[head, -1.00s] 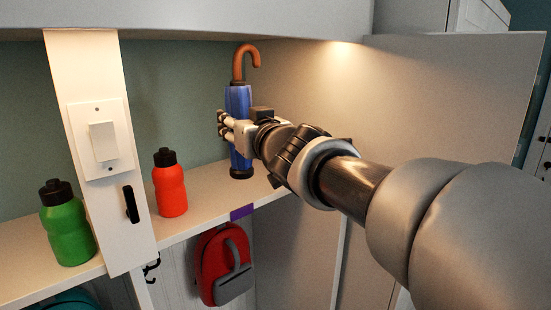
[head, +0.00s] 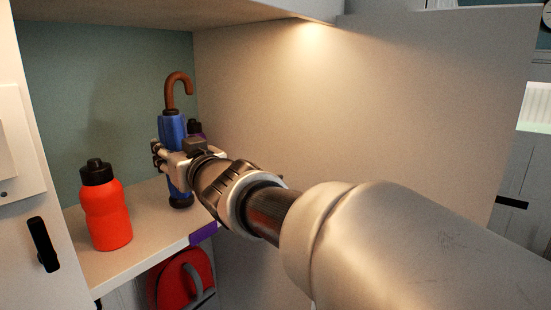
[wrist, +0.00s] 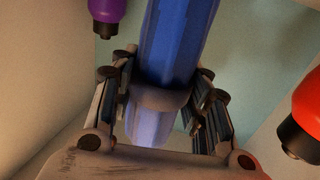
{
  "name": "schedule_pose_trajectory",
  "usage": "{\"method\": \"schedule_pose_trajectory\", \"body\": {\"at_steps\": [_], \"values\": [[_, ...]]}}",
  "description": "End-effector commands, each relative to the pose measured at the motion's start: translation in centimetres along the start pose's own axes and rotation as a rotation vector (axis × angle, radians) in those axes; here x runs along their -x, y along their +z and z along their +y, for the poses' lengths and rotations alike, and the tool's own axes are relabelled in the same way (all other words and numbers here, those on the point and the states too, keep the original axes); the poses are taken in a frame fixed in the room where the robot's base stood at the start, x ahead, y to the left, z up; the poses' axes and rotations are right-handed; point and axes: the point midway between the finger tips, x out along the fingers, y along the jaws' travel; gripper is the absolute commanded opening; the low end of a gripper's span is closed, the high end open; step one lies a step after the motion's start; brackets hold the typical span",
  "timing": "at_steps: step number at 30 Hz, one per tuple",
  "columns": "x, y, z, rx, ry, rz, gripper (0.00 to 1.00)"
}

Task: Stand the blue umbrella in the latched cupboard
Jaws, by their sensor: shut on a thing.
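The blue umbrella (head: 172,130), with a brown crook handle on top and a black foot, stands upright in my gripper (head: 166,153). The gripper is shut around its middle. The umbrella is inside an open, lit compartment, over its pale shelf (head: 135,215); I cannot tell whether the foot touches the shelf. In the wrist view the blue shaft (wrist: 175,40) runs between the fingers. A white panel with a black handle (head: 42,245) is at the left. I cannot tell for sure whether this compartment is the latched cupboard.
A red bottle (head: 106,208) stands left of the umbrella. A red bag (head: 180,280) is below.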

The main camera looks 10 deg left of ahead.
Motion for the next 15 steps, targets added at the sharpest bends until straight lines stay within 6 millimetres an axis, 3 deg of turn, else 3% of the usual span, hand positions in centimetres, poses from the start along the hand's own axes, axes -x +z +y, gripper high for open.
{"method": "schedule_pose_trajectory", "body": {"at_steps": [3,14,15], "values": [[0.03,0.90,-0.02,0.000,-0.001,0.004,0.11],[0.03,1.21,-0.01,0.000,0.000,0.005,0.11],[0.02,1.32,0.00,0.000,0.000,0.002,0.44]]}}
